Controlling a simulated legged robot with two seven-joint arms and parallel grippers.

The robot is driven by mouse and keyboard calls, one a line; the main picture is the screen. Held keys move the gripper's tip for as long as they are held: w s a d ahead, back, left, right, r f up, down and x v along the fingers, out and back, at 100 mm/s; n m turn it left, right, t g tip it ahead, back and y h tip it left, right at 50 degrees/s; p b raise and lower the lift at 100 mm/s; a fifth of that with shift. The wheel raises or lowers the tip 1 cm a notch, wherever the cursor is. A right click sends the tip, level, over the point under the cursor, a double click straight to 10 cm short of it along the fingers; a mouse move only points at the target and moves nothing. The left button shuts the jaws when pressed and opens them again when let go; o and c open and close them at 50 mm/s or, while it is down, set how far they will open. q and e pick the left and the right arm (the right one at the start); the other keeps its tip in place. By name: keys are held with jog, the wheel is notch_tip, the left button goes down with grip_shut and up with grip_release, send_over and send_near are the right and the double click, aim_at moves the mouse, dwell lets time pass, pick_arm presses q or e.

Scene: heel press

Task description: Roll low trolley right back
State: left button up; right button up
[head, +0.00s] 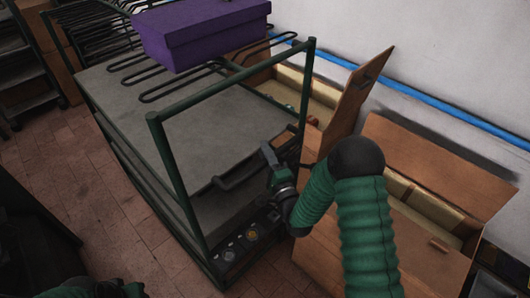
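The trolley (190,110) has a flat grey top, lower grey levels and a dark green tubular frame with a raised push bar at the near end. A black curved handle (238,172) sits at its near edge. My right gripper (268,158) is beside the right end of that handle, near the trolley's right near corner. Its fingers are small and dark, and I cannot tell whether they touch the handle or are shut. My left gripper (125,289) is at the bottom left edge, mostly cut off and dark, apart from the trolley.
A purple box (205,35) rests on black wire racks (180,88) at the trolley's far end. Open wooden crates (345,245) stand close on the right along the white wall. Dark shelving (28,75) stands far left. Tiled floor (75,165) is free on the left.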

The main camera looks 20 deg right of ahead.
grip_shut()
jog(key=shift+f, duration=0.1)
jog(key=shift+s+f, duration=0.1)
jog(key=shift+f, duration=0.05)
dwell(0.8)
